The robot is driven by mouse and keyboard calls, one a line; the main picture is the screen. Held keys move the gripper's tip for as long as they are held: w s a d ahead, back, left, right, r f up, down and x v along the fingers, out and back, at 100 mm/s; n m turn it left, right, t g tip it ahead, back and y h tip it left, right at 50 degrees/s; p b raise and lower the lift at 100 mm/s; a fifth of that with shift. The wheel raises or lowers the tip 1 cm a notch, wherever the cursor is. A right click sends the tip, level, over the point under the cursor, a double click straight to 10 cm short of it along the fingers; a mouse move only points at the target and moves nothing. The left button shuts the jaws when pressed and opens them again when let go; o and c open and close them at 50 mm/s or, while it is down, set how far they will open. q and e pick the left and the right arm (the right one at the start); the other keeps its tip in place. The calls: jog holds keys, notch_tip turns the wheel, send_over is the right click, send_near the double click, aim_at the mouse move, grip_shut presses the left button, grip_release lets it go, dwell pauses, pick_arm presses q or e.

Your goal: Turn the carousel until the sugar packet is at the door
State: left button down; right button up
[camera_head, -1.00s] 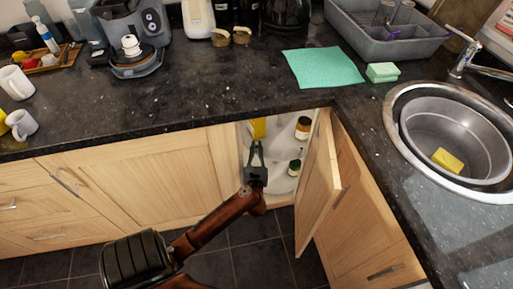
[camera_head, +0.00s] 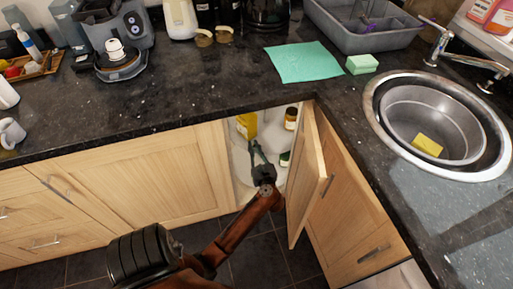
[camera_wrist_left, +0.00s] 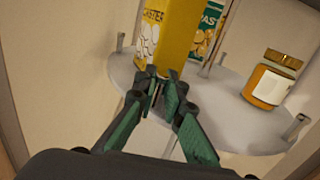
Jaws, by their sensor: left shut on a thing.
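The carousel is a pale round shelf (camera_wrist_left: 222,112) with short metal posts on its rim, inside the open corner cupboard. The sugar packet, a yellow packet marked CASTER (camera_wrist_left: 178,38), stands on it just beyond my left gripper; it also shows in the head view (camera_head: 247,124). My left gripper (camera_wrist_left: 157,92) reaches in through the doorway and is shut on what looks like a rim post, mostly hidden by the fingers. It shows in the head view (camera_head: 256,150) at the front of the shelf. My right gripper is not in view.
The carousel also carries a jar with a gold lid (camera_wrist_left: 272,79) and a green and yellow packet (camera_wrist_left: 207,32). The cupboard door (camera_head: 306,178) stands open right of my arm. The granite worktop (camera_head: 190,100) overhangs the opening.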

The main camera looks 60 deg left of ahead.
pick_arm(q)
jog(key=c, duration=2)
grip_release()
jog(key=shift+d, duration=0.1)
jog(key=shift+v, duration=3.7)
